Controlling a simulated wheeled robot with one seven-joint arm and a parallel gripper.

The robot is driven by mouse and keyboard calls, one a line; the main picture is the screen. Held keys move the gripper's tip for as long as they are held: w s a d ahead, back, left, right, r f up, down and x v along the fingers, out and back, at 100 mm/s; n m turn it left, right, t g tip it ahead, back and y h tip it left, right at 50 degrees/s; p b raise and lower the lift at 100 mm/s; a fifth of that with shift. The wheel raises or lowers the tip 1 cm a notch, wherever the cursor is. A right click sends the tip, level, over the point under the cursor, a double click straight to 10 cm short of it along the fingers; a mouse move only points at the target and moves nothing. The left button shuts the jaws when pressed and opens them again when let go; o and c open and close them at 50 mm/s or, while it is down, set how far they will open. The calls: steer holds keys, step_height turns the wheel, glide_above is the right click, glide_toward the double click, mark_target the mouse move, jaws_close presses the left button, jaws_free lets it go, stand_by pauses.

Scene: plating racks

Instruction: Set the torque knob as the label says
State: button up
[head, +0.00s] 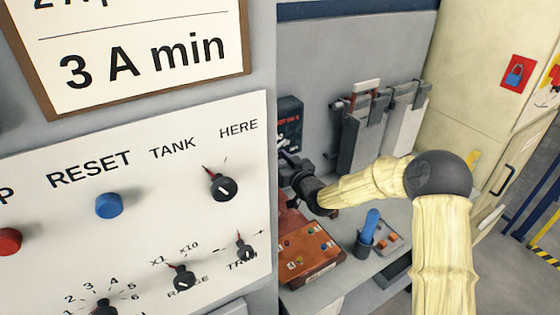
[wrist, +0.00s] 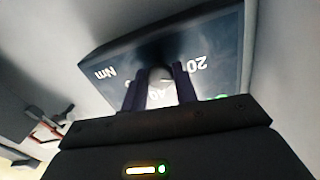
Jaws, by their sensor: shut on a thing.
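In the wrist view, a dark glossy panel (wrist: 215,50) carries the markings "Nm" and "20", seen rotated. In the head view, my gripper (head: 292,168) is at a small dark box (head: 289,118) beside the white panel's edge; the knob is hidden there. A framed label (head: 140,60) at upper left reads "3 A min", with a line above cut off.
A white control panel (head: 120,165) at left has a blue RESET button (head: 109,205), a red button (head: 8,241) and several black knobs. On the bench stand a brown box (head: 312,262) and a blue-handled tool (head: 370,225) in a holder. Grey holders (head: 375,140) hang behind.

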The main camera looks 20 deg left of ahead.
steer(key=shift+d+m+b, duration=0.1)
steer(key=shift+m+b, duration=5.15)
steer(key=shift+m, duration=3.95)
steer(key=o, duration=1)
steer(key=shift+c, duration=0.2)
